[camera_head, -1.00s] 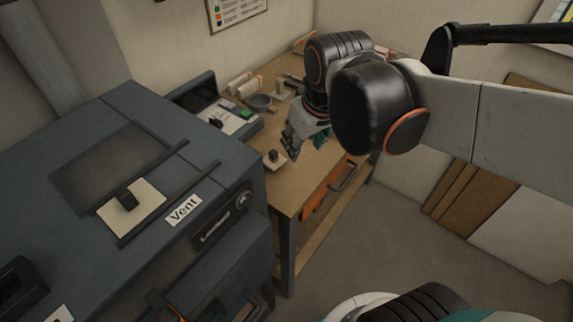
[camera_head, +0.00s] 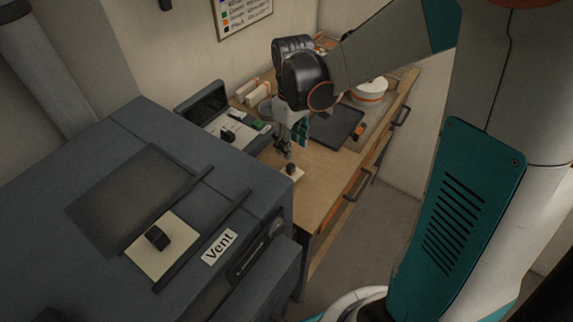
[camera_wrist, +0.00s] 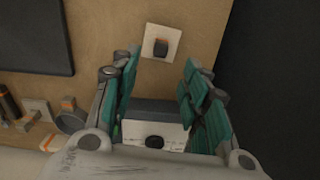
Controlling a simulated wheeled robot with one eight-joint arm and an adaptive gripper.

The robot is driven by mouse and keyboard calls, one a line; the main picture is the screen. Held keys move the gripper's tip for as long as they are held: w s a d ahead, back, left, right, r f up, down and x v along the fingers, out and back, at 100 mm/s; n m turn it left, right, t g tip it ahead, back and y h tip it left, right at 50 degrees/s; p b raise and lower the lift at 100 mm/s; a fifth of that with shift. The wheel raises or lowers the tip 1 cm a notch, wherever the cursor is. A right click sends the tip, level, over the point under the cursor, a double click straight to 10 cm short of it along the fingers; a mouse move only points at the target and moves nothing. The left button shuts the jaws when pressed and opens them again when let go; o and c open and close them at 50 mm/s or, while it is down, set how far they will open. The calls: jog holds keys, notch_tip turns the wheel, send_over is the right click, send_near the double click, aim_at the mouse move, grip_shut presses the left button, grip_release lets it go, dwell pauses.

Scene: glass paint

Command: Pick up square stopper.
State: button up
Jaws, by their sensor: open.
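A small pale square stopper with a dark knob (camera_head: 291,171) lies flat on the near end of the wooden table, beside the dark kiln-like box. In the wrist view it shows as a white square (camera_wrist: 151,52), beyond my fingertips and between their lines. My gripper (camera_head: 285,152) is above the table, pointing down, close over the stopper. In the wrist view the two teal-padded fingers (camera_wrist: 158,88) are spread apart with nothing held between them. I cannot tell the exact height gap.
A larger cream square with a black knob (camera_head: 144,253) lies on the dark box (camera_head: 85,205), near its "Vent" label (camera_head: 219,246). A black tray (camera_head: 335,126), a bowl (camera_wrist: 71,121) and a white-papered panel (camera_head: 232,130) are around the gripper.

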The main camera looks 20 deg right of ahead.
aim_at(291, 165)
notch_tip(291, 165, down, 10)
jog(key=b, duration=0.3)
jog(key=shift+f, duration=0.1)
grip_shut()
